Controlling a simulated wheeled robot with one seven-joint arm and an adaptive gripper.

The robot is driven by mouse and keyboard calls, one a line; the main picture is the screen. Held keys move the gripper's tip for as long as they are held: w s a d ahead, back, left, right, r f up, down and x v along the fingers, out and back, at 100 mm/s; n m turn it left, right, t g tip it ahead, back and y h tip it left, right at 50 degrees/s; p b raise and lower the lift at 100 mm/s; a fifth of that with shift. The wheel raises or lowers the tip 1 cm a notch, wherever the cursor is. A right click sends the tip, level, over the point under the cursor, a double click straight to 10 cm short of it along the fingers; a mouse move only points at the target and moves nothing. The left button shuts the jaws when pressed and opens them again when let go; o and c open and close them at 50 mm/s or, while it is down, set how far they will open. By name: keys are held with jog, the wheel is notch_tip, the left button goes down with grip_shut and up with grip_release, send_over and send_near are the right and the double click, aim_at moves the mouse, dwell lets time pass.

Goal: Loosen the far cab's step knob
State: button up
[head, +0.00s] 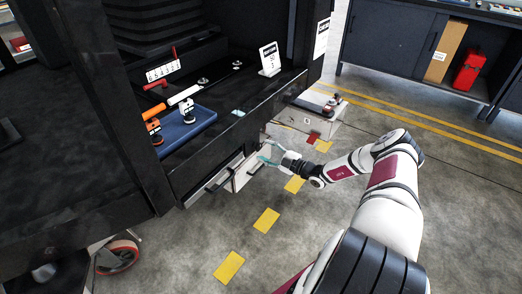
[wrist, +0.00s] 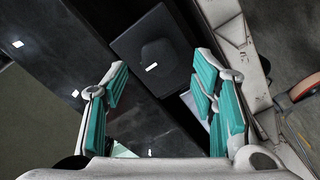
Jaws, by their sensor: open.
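My gripper (head: 268,160) is low beside the dark cab, near the light step (head: 240,178) under its sill. In the wrist view my gripper (wrist: 160,95) is open, its two teal-padded fingers wide apart with nothing between them. Beyond the fingertips, a black block carries a dark rounded knob (wrist: 157,54) with a small white mark. The knob lies ahead of the gap, and no finger appears to touch it. The knob cannot be made out in the head view. Which way it is turned cannot be told.
A pale, scuffed metal part (wrist: 245,65) runs close beside the right finger. A blue tray (head: 186,130) with small parts sits on the cab floor. Another pale step (head: 318,118) stands farther back. Open floor with yellow marks (head: 266,221) lies to the right.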

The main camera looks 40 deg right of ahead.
aim_at(260, 148)
jog(key=shift+x, duration=1.5)
jog(key=c, duration=1.1)
jog(key=shift+c, duration=0.2)
